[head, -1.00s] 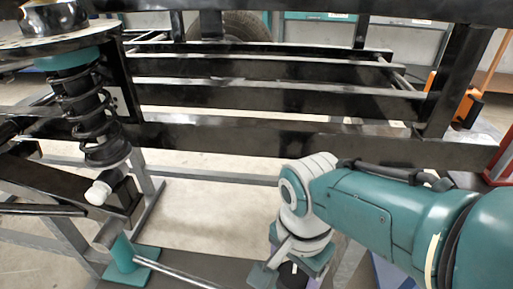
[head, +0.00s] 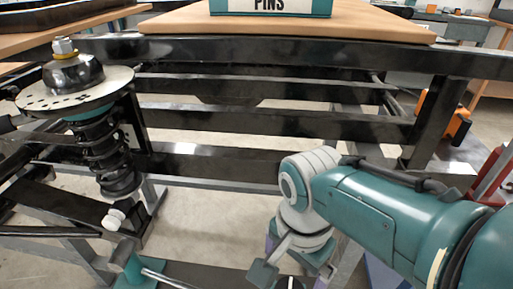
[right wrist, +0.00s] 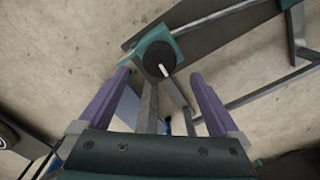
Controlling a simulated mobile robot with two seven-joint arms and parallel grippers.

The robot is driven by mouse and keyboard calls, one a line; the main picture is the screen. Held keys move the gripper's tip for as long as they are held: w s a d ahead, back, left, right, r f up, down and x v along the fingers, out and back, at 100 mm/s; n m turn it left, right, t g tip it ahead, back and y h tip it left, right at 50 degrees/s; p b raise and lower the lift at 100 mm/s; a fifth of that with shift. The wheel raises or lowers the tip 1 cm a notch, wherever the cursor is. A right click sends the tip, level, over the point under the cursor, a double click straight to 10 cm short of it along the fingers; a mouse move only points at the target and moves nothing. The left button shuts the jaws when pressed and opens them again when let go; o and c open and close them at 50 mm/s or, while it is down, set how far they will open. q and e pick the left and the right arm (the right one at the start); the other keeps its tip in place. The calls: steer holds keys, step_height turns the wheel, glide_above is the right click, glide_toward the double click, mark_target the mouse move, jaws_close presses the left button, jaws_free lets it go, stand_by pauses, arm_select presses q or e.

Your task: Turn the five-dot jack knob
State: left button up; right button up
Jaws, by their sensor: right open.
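A black round knob (right wrist: 157,60) with a white mark sits on a teal mount (right wrist: 152,42) in the right wrist view. A grey rod runs from the mount toward the upper right. No dots can be made out on the knob. My right gripper (right wrist: 158,76) is open, its two purple fingers on either side of the knob's line and apart from it. In the head view, my right gripper (head: 292,270) points down at the bottom edge, mostly hidden by its wrist. The teal base (head: 137,270) of the jack rod stands at the lower left. My left gripper is not in view.
A black coil spring (head: 108,155) under a round plate (head: 75,92) stands at the left. A black frame (head: 270,125) spans the middle. A wooden bench (head: 330,22) with a "PINS" box (head: 270,6) is behind. An orange tool (head: 450,122) is at the right.

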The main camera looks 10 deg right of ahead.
steer(key=shift+r+p, duration=0.55)
steer(key=shift+r, duration=0.7)
